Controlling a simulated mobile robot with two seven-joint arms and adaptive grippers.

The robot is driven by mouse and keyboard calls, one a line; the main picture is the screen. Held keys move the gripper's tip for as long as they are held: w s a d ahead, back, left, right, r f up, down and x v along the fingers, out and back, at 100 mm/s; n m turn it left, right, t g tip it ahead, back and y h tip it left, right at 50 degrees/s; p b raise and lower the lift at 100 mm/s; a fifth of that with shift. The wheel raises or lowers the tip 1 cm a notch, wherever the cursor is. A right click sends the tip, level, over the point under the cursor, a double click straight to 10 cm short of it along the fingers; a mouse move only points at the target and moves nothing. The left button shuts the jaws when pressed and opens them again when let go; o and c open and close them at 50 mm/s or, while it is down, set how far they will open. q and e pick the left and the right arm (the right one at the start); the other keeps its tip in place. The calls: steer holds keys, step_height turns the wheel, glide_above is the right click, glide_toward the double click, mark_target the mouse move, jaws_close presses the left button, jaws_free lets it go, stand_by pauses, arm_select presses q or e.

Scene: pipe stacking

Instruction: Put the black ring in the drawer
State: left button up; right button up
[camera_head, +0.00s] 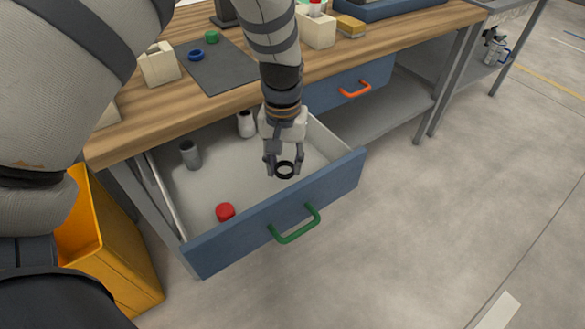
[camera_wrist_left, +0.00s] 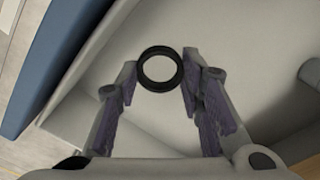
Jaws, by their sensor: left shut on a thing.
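The black ring (camera_head: 285,170) is between the fingertips of my left gripper (camera_head: 284,165), over the open drawer (camera_head: 235,237) with the blue front and green handle. In the left wrist view the ring (camera_wrist_left: 160,50) sits between the two fingertips of the gripper (camera_wrist_left: 160,75), its hole facing the camera. The gripper is shut on it. The pale drawer floor shows beneath; the exact height of the ring above it is hard to tell. My right gripper is not in view.
The drawer holds a red piece (camera_head: 225,211), a grey cup (camera_head: 190,154) and a white piece (camera_head: 246,124). The wooden tabletop (camera_head: 110,137) overhangs its back. A yellow bin (camera_head: 110,250) stands at left. A second drawer with an orange handle (camera_head: 355,89) is shut.

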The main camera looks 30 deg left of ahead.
mark_target(289, 164)
arm_select(q)
steer(key=w+f, duration=0.2)
steer(key=shift+a+f, duration=0.15)
steer(key=shift+f, duration=0.15)
steer(key=shift+w+f+b, duration=0.15)
steer(key=shift+f+b, duration=0.05)
steer(key=shift+f, duration=0.6)
steer(key=shift+w+f+b, duration=0.1)
steer(key=shift+f+b, duration=0.1)
steer(key=shift+f, duration=0.6)
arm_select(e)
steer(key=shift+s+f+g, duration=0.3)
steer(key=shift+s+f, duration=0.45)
arm_select(q)
steer(key=shift+f, duration=0.2)
steer(key=o, duration=0.8)
steer(key=shift+r, duration=0.1)
step_height(289, 164, up, 12)
steer(key=p, duration=0.1)
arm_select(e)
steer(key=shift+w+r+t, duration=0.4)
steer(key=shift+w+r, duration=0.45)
